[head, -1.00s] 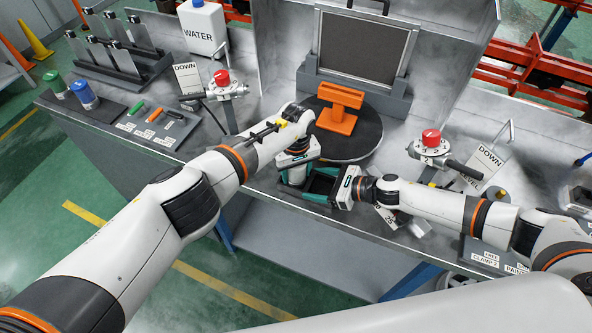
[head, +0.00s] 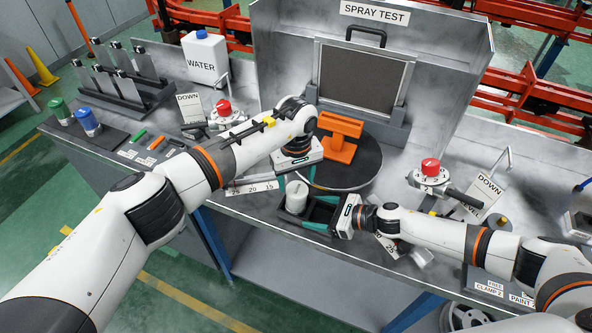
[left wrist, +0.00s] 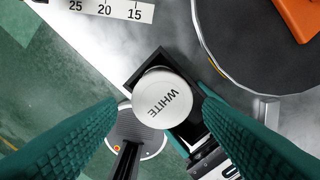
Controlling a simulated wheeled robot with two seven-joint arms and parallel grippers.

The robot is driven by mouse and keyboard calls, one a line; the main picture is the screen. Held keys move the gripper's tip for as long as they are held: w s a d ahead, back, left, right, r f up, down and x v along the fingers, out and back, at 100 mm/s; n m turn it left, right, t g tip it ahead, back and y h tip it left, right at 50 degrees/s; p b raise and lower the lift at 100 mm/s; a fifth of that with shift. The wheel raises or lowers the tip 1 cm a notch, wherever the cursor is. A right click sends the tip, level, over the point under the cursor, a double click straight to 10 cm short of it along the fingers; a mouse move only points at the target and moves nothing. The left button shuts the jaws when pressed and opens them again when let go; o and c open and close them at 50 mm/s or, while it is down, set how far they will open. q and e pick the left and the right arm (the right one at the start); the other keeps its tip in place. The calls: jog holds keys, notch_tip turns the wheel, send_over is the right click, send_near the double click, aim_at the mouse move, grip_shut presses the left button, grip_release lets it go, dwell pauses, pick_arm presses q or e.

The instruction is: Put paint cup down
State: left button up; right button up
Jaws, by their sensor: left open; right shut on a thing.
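The paint cup (head: 296,197) is a white cylinder whose lid reads WHITE in the left wrist view (left wrist: 164,97). It looks upright, in or on a black square holder (left wrist: 134,76) near the bench's front edge; how deep it sits is hard to tell. My left gripper (head: 296,178) is open above the cup, with its fingers spread to either side of it. My right gripper (head: 311,213) lies low at the right, its teal fingers shut on the black holder.
A dark turntable (head: 350,170) with an orange block (head: 339,136) stands just behind. A valve with a red knob (head: 431,167) is to the right. A white scale strip (head: 251,188) lies left of the cup. Open floor drops off in front.

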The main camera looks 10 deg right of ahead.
pick_arm(q)
jog(key=shift+r, duration=1.35)
pick_arm(e)
jog(key=shift+s+f, duration=0.15)
pick_arm(q)
jog(key=shift+d, duration=0.1)
pick_arm(e)
jog(key=o, duration=1.1)
jog(key=shift+d, duration=0.1)
jog(key=v, duration=1.2)
